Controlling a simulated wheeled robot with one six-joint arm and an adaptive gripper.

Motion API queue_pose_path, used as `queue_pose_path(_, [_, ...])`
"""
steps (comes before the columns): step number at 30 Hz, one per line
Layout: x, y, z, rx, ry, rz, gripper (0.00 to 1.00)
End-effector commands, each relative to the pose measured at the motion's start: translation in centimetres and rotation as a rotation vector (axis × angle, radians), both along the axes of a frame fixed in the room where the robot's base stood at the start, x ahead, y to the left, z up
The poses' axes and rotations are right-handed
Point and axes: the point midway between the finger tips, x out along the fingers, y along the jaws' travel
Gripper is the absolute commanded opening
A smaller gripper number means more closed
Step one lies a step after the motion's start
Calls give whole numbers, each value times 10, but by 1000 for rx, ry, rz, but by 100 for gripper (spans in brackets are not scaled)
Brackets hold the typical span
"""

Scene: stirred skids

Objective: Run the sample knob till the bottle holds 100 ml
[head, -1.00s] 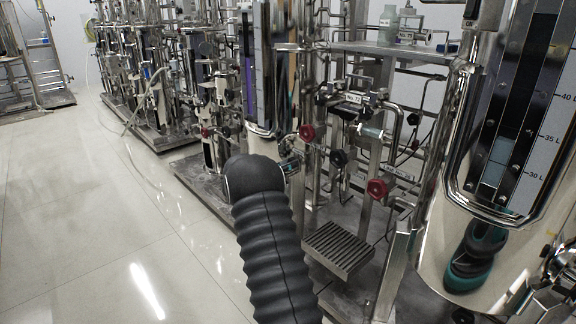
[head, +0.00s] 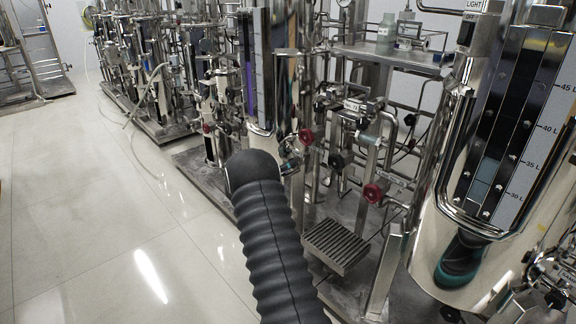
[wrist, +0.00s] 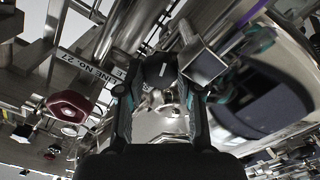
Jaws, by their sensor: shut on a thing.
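In the wrist view, my gripper (wrist: 158,92) has its two fingers either side of a black knob (wrist: 160,68) with a small white mark, and is shut on it. In the head view, my black sleeved arm hides most of the gripper; only a bit of it (head: 290,160) shows beside the skid piping. A translucent bottle (head: 387,28) stands on the skid's upper shelf, too small to read a level. I cannot make out a bottle under the held knob.
A dark red knob (wrist: 70,106) sits left of my gripper. Red handwheels (head: 374,192) and a grated step (head: 337,245) are on the skid. A shiny vessel with a litre scale (head: 520,120) stands at right. The floor (head: 90,200) at left is clear.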

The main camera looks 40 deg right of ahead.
Motion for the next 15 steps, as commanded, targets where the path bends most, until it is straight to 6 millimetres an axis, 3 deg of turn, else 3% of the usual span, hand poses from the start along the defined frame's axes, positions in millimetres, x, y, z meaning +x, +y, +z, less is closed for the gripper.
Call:
queue_pose_path(1, [0,0,0,-1,-1,1,40])
queue_pose_path(3, [0,0,0,-1,-1,1,58])
queue_pose_path(4, [0,0,0,-1,-1,1,61])
queue_pose_path(15, [0,4,0,0,-1,1,61])
